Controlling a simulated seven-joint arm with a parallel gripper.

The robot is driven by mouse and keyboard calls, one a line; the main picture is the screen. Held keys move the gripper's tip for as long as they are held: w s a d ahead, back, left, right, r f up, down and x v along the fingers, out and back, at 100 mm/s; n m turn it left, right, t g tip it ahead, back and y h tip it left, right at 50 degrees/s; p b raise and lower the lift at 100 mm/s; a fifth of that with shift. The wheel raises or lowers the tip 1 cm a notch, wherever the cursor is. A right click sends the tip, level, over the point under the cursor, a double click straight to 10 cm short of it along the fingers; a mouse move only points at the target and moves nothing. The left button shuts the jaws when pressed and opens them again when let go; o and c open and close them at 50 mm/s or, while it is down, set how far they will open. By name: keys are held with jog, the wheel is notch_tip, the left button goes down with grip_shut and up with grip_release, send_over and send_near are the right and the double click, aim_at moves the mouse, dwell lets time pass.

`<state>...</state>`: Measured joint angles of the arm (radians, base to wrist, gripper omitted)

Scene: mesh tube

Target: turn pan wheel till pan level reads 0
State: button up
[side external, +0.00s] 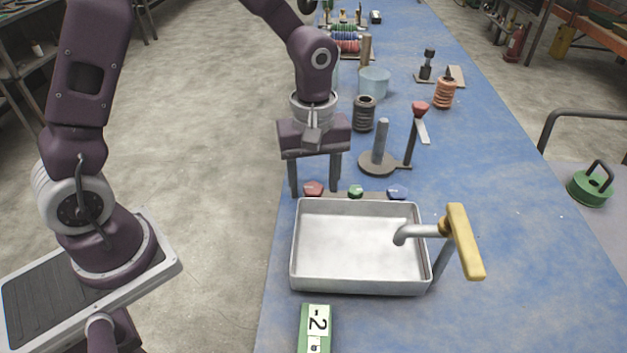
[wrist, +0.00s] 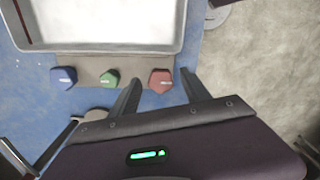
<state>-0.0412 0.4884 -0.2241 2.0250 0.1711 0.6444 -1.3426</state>
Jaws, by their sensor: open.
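Three knobs, red (side external: 313,188), green (side external: 355,191) and blue (side external: 397,192), stand in a row behind a metal pan (side external: 360,290). Their labels are too small to read, so I cannot tell which is the pan wheel. My gripper (side external: 314,191) is open and points down at the red knob. In the wrist view the red knob (wrist: 160,80) shows between the fingertips, with a gap on both sides; I cannot tell exact heights. A green-edged readout (side external: 317,328) in front of the pan shows -2 sideways, partly cut off by the frame edge.
A tap with a yellow handle (side external: 465,242) reaches over the pan's right side. Behind the knobs stand a grey post on a round base (side external: 380,145), a dark coil (side external: 363,114) and a clear bowl (side external: 374,82).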

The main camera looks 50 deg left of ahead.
jog(key=shift+f, duration=0.1)
jog(key=shift+c, duration=0.4)
grip_shut()
jog(key=m, duration=0.5)
jog(key=shift+s+m, duration=0.1)
jog(key=shift+m, duration=0.3)
jog(key=m, duration=0.6)
jog(key=shift+a, duration=0.2)
jog(key=m, duration=0.6)
jog(key=shift+m, duration=0.4)
jog(key=m, duration=0.4)
jog(key=shift+a+m, duration=0.1)
jog(key=shift+m, duration=0.6)
